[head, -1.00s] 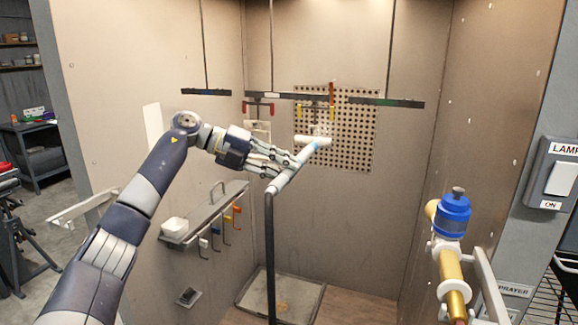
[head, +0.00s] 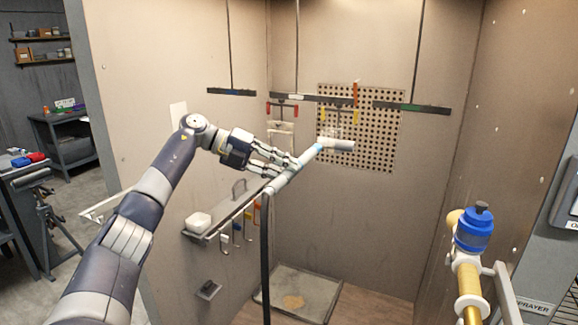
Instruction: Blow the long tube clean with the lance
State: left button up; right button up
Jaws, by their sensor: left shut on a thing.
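My left gripper (head: 290,164) is shut on the lance (head: 284,181), a pale shaft with a light-blue part near its front end. A black hose (head: 266,255) hangs straight down from its rear end. The long tube (head: 339,145) is a short-looking grey cylinder in front of the perforated panel, lying nearly level. The front of the lance meets the tube's left end in the picture; I cannot tell whether it is inside. What holds the tube up is unclear. My right gripper is out of view.
Bars (head: 315,98) with coloured hooks hang above. A ledge (head: 226,219) with hooks and a white block is on the left wall. A floor tray (head: 325,298) bears a tan patch. A yellow sprayer with a blue cup (head: 474,231) stands at right.

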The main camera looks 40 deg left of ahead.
pick_arm(q)
jog(key=shift+s+a+p, duration=0.3)
jog(key=shift+a+p, duration=0.25)
jog(key=shift+a, duration=0.55)
jog(key=shift+s+a+p, duration=0.25)
jog(key=shift+a+p, duration=0.25)
jog(key=shift+a, duration=0.55)
jog(key=shift+f, duration=0.1)
jog(key=shift+f+b, duration=1.15)
jog(key=shift+f, duration=0.9)
jog(key=shift+d, duration=0.1)
jog(key=shift+w+d, duration=1.7)
jog(key=shift+d, duration=5.2)
jog(key=s+d+b, duration=0.3)
jog(key=s+b, duration=0.9)
jog(key=shift+s, duration=0.35)
